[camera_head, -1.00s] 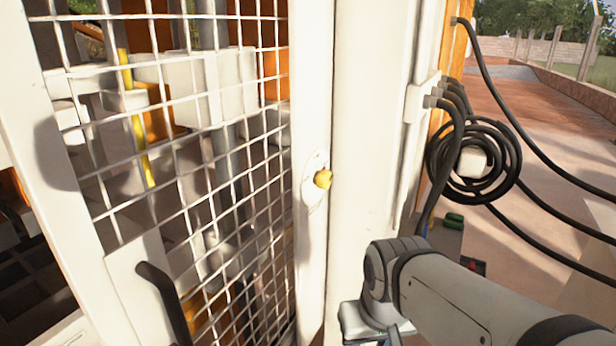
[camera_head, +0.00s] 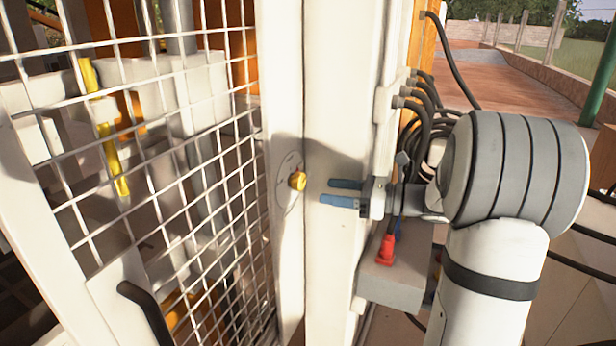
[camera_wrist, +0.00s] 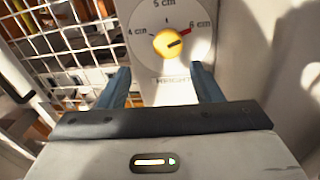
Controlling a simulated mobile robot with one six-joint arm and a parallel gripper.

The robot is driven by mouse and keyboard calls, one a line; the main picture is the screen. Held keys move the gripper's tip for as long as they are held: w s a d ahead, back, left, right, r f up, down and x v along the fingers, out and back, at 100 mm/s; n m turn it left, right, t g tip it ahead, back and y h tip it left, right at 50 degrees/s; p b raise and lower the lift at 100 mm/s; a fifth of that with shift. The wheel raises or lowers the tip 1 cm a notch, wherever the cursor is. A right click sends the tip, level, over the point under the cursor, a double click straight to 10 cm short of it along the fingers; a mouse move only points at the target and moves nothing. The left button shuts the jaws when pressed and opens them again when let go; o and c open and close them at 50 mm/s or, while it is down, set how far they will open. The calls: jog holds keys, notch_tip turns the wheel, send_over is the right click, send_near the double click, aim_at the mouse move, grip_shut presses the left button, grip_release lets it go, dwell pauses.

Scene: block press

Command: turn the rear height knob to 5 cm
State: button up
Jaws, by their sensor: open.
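The yellow height knob (camera_head: 298,181) sits on a round pale dial plate on the white post beside the mesh door. In the wrist view the knob (camera_wrist: 170,43) is centred on the dial (camera_wrist: 144,22), marked 4 cm, 5 cm at the top and 6 cm at right with a red mark. The dark line on the knob points right and slightly up, towards 6 cm. My gripper (camera_head: 326,191) is open and empty, just right of the knob and apart from it. In the wrist view its blue fingers (camera_wrist: 160,70) stand below the knob, one to each side.
The mesh door (camera_head: 150,130) with a black handle (camera_head: 146,312) is at left. The white post (camera_head: 335,110) is bare around the fingers.

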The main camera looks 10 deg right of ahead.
aim_at(303, 182)
jog(key=shift+m+t, duration=0.3)
jog(key=x, duration=0.3)
jog(key=p+x, duration=0.1)
jog(key=x, duration=0.3)
jog(key=shift+w+d+r, duration=0.1)
jog(key=shift+w+r, duration=0.1)
jog(key=shift+w, duration=0.3)
jog(key=shift+c, duration=0.3)
